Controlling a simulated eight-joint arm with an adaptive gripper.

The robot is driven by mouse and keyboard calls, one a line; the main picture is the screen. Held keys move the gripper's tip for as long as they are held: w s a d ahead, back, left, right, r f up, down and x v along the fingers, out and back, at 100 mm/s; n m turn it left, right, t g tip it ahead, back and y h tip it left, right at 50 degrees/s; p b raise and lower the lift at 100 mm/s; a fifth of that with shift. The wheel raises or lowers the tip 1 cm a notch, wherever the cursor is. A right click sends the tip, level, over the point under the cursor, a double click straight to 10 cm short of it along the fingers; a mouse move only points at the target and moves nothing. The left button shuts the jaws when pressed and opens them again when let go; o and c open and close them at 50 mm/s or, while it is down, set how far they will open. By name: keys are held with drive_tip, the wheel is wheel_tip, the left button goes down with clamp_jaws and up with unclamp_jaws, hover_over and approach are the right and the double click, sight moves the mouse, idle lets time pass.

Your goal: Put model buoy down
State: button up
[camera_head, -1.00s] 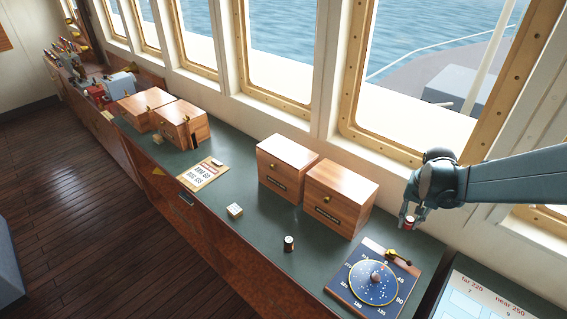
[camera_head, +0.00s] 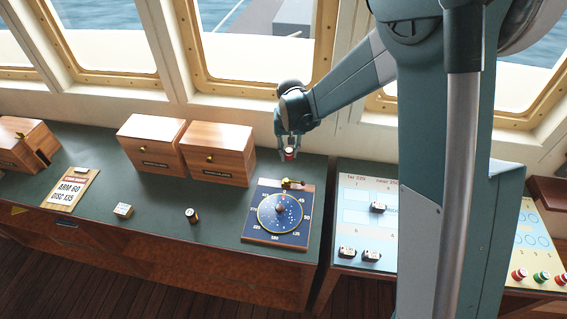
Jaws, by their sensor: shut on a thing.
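My gripper (camera_head: 289,156) is shut on a small red and white model buoy (camera_head: 290,153). It holds the buoy above the green counter (camera_head: 150,215), behind the dark blue compass board (camera_head: 259,236) and right of the wooden drawer boxes. The fingers cover part of the buoy. Other small red and green buoy-like pieces, such as a red one (camera_head: 519,275), stand on a pale panel (camera_head: 533,240) at the far right.
Two wooden drawer boxes (camera_head: 217,154) stand against the window wall. A small dark cylinder (camera_head: 191,215), a pale block (camera_head: 123,210) and a clipboard (camera_head: 72,188) are on the counter. A chart panel (camera_head: 362,225) holds several small blocks. My arm hides part of the right side.

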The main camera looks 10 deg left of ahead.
sight(289, 158)
drive_tip(key=shift+f, duration=2)
drive_tip(key=shift+f, duration=1.85)
drive_tip(key=shift+f, duration=0.2)
drive_tip(key=o, duration=0.7)
drive_tip(key=shift+r, duration=0.25)
drive_tip(key=shift+s+d+r, duration=0.1)
drive_tip(key=shift+s+r, duration=0.15)
drive_tip(key=shift+r, duration=1.7)
drive_tip(key=shift+s+r, duration=0.2)
drive_tip(key=shift+r, duration=1.8)
drive_tip(key=shift+s+d+r, duration=0.1)
drive_tip(key=shift+s+r, duration=0.15)
drive_tip(key=shift+r, duration=1.7)
